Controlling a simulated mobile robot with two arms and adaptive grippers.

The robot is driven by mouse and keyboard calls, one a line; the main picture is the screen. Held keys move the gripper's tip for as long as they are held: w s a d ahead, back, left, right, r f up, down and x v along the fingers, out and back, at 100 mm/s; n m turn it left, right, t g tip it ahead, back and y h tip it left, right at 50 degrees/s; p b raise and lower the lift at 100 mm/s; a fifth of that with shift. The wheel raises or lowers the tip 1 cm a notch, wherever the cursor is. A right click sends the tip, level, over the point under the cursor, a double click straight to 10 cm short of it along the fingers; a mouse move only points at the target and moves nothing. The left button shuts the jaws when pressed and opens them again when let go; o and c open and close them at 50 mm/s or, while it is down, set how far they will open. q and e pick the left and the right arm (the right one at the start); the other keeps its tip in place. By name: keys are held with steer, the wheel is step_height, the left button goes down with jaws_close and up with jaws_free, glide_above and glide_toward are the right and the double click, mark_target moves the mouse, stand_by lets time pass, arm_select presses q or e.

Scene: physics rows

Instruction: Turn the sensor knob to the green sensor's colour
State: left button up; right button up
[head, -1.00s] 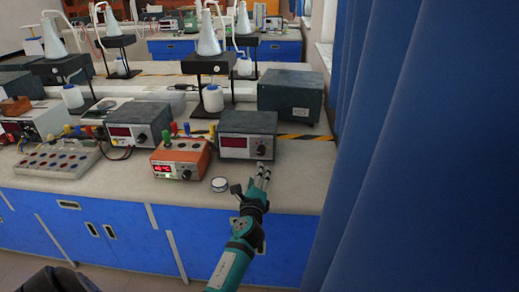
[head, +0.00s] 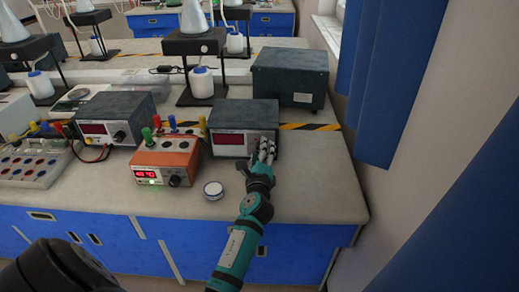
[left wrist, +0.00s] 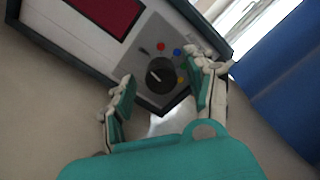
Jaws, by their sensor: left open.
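The black knob (left wrist: 160,74) is on the light front panel of a grey box with a dark red display (head: 229,139). In the left wrist view, red (left wrist: 161,46), blue (left wrist: 177,51) and yellow (left wrist: 180,80) dots sit around the knob. I cannot tell surely which mark its pointer faces. My left gripper (head: 266,151) is open in front of this panel. In the left wrist view its fingers (left wrist: 165,76) stand on either side of the knob, with no clear contact. In the head view the gripper hides the knob. I cannot identify a green sensor. My right gripper is not in view.
An orange box (head: 165,160) with a lit display and coloured posts stands left of the grey box. A small round white container (head: 213,190) lies on the bench near the gripper. Another grey box (head: 290,77) stands behind. Blue curtains (head: 385,80) hang at the right.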

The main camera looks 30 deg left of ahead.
arm_select(q)
steer(key=shift+c, duration=1.2)
jaws_close()
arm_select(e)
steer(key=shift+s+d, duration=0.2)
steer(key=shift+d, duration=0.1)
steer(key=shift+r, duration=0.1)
